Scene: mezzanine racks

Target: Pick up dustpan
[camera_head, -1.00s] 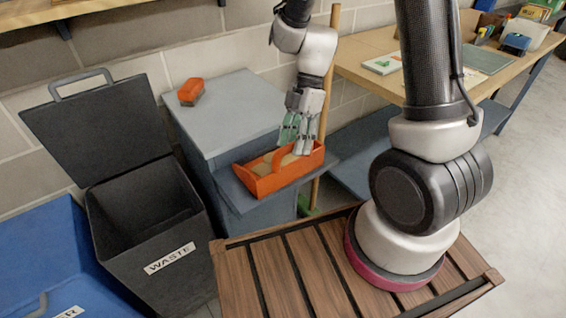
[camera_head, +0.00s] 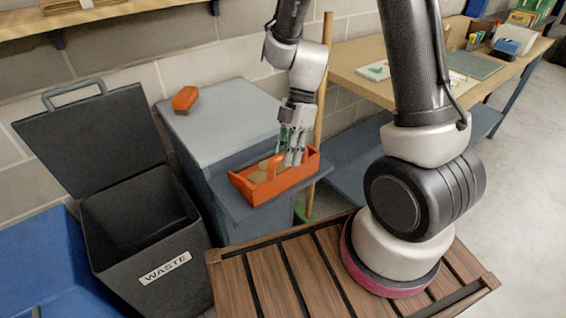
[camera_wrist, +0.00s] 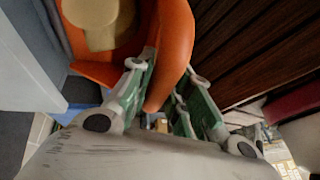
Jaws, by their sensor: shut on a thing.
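An orange open pan (camera_head: 290,180) with a raised, curved handle, the most dustpan-like thing in view, rests on the grey shelf (camera_head: 234,196) on the front of the grey cabinet. A tan object (camera_head: 259,170) lies inside it. My gripper (camera_head: 292,160) points down over the right part of the pan. In the wrist view, its green-padded fingers (camera_wrist: 158,100) sit on both sides of a curved orange part (camera_wrist: 176,50), shut on it. The tan object (camera_wrist: 98,20) shows beyond it. My fingers hide part of the pan's right side.
An open black waste bin (camera_head: 150,235) and a blue bin (camera_head: 50,265) stand left. An orange block (camera_head: 185,98) lies on the grey cabinet (camera_head: 225,115). A wooden pole (camera_head: 321,100) stands close behind my gripper. A workbench (camera_head: 370,85) is at right.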

